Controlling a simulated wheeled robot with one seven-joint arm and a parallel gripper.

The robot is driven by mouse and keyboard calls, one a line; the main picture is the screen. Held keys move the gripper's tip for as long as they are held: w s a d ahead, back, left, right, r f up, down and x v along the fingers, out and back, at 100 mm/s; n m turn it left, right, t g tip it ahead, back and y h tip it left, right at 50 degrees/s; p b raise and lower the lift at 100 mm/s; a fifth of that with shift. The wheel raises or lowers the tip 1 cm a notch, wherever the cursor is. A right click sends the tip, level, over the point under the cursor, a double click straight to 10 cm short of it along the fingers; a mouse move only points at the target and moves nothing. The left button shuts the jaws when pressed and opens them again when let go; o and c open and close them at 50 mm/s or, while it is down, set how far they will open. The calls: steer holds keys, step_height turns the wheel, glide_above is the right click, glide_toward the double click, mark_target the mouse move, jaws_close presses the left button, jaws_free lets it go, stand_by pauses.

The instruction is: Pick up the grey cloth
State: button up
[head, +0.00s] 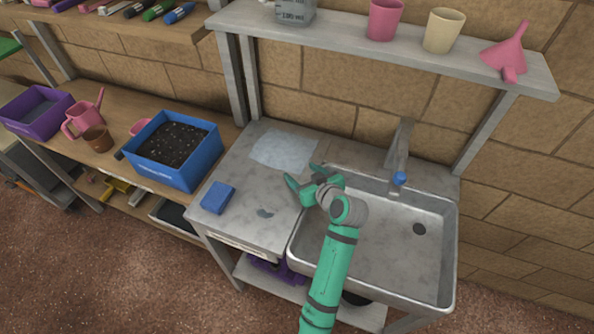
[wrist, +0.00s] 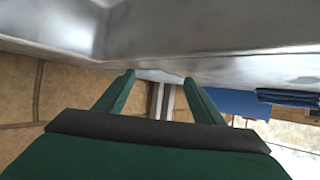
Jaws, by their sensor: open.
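A pale grey cloth (head: 284,150) lies spread flat on the metal counter beside the sink, near the wall. My gripper (head: 300,173) is open above the counter, at the sink's left edge. In the head view its fingers point toward the counter, close to the cloth's lower right side; the height between them is hard to judge. In the wrist view the open fingers of my gripper (wrist: 159,77) have nothing clearly held between them. A small pale grey patch (wrist: 160,76) shows between the tips there; I cannot tell what it is.
A shelf (head: 350,42) overhangs the back. A blue soil box (head: 172,150) stands left.

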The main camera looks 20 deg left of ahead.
steer(key=shift+w+d, duration=0.1)
steer(key=shift+w, duration=0.05)
jaws_close()
step_height(320, 180, up, 12)
stand_by(1.0)
step_height(320, 180, up, 18)
stand_by(0.7)
